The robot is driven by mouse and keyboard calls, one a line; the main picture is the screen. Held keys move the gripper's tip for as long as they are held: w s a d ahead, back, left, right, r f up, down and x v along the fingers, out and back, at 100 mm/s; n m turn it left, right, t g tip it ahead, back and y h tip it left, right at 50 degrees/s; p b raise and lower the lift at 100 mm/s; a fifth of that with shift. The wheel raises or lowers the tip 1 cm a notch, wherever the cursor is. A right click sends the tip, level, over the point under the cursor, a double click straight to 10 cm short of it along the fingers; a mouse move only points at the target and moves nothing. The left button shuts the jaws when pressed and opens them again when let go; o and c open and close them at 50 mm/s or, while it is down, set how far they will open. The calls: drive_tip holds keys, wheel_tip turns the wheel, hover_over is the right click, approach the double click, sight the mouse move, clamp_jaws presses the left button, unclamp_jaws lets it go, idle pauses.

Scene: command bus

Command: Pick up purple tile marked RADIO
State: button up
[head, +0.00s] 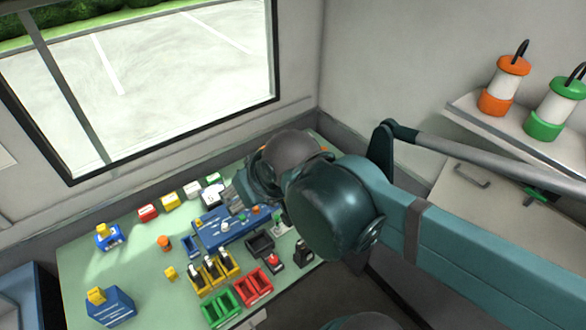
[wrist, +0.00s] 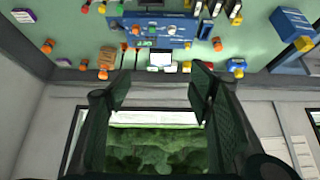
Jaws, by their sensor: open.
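A small purple block with a pale face (wrist: 22,17) lies at the upper left of the wrist view, near the table's edge. Any RADIO marking on it is too small to read. A second small purplish piece (wrist: 64,62) shows lower down, near the wall. I cannot make out a purple tile in the head view, where my arm covers part of the table. My gripper (wrist: 160,85) is open and empty, its two fingers spread apart. Both purple pieces are left of the fingers in the wrist view, apart from them.
The green table (head: 85,265) holds a blue console (head: 222,236), red bins (head: 253,287), green bins (head: 222,308), yellow bins (head: 213,272) and a blue box (head: 110,308). Small orange pieces (wrist: 107,58) stand near the wall. A shelf with orange (head: 505,85) and green (head: 555,108) lanterns is at right.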

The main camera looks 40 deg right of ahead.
drive_tip(key=shift+c, duration=0.6)
drive_tip(key=w+d+f+n+g+h+b, duration=0.1)
drive_tip(key=w+d+f+n+g, duration=0.1)
drive_tip(key=d+f+n, duration=0.45)
drive_tip(key=w+d+f+n+g+h+b, duration=0.15)
drive_tip(key=d+f, duration=0.25)
drive_tip(key=d, duration=0.5)
drive_tip(key=s+d+f+n+g, duration=0.1)
drive_tip(key=d+f+n, duration=0.2)
drive_tip(key=d+f, duration=0.1)
drive_tip(key=s+d+f+n+g+b, duration=0.1)
drive_tip(key=d+f+n, duration=0.2)
drive_tip(key=d+f, duration=0.2)
drive_tip(key=s+d+f+n+g, duration=0.1)
drive_tip(key=d+f+n, duration=0.2)
drive_tip(key=d+f, duration=0.1)
drive_tip(key=shift+d+f+g+y+b, duration=0.2)
drive_tip(key=shift+d+g+y+b, duration=0.2)
drive_tip(key=shift+d, duration=0.45)
drive_tip(key=shift+s+d+f, duration=0.2)
drive_tip(key=shift+d+f, duration=0.05)
drive_tip(key=shift+f, duration=0.1)
drive_tip(key=shift+d+f+b, duration=0.15)
drive_tip(key=shift+f+b, duration=0.2)
drive_tip(key=shift+f, duration=0.85)
